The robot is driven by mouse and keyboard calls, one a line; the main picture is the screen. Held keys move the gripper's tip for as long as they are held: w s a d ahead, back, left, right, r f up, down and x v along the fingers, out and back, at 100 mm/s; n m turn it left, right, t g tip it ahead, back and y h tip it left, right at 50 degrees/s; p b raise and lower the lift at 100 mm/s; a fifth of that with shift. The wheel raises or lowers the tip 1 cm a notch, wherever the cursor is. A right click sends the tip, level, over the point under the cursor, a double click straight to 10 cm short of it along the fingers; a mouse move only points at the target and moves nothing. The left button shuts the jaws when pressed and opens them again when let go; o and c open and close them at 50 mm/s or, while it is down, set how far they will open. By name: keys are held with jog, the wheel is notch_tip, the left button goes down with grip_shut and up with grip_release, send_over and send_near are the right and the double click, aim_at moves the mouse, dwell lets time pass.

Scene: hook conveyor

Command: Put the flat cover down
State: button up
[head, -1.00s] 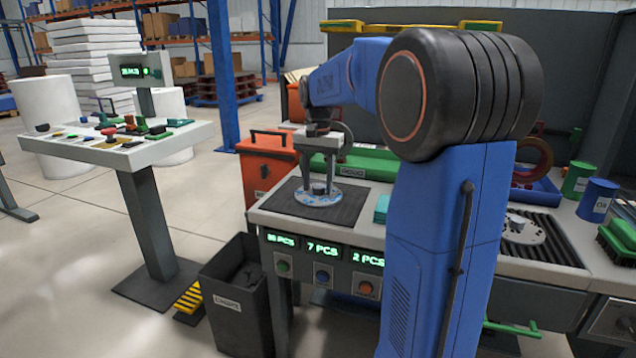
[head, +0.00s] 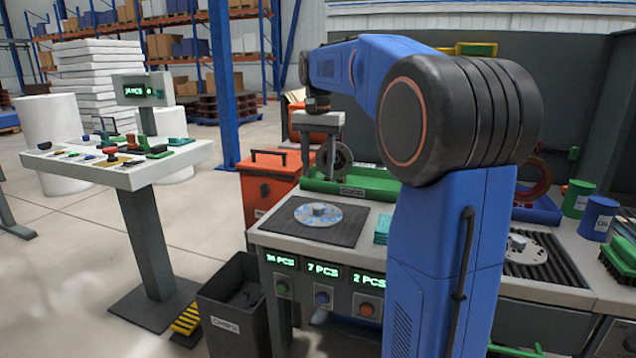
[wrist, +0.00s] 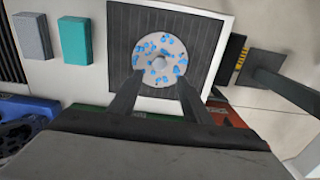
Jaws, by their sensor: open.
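The flat cover (head: 318,214) is a round grey disc with blue patches and a raised centre knob. It lies flat on the dark square mat (head: 290,226) on the workbench. In the wrist view the cover (wrist: 160,60) sits on the ribbed mat (wrist: 205,25), near its middle. My gripper (head: 322,172) is above and behind the cover, apart from it. In the wrist view my gripper (wrist: 158,82) has its two fingers spread and nothing between them.
A teal block (head: 383,229) lies right of the mat, with a grey block (wrist: 32,36) beside it in the wrist view. A green tray (head: 350,184) stands behind, and an orange bin (head: 268,180) at the back left.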

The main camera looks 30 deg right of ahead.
jog(key=s+a+f+n+t, duration=0.1)
jog(key=s+a+f+n, duration=0.2)
jog(key=s+a, duration=0.3)
jog(key=s+a+f+n+t, duration=0.15)
jog(key=s+a, duration=0.25)
jog(key=s, duration=0.5)
jog(key=s+a+f+n+t, duration=0.1)
jog(key=s+a+f+n, duration=0.2)
jog(key=s+f, duration=0.4)
jog(key=s+a+f+n+t, duration=0.1)
jog(key=s+a+f+n, duration=0.1)
jog(key=s+f, duration=0.6)
jog(key=shift+a+f+n, duration=0.3)
jog(key=shift+a+n, duration=0.1)
jog(key=shift+n, duration=0.05)
jog(key=shift+s, duration=0.1)
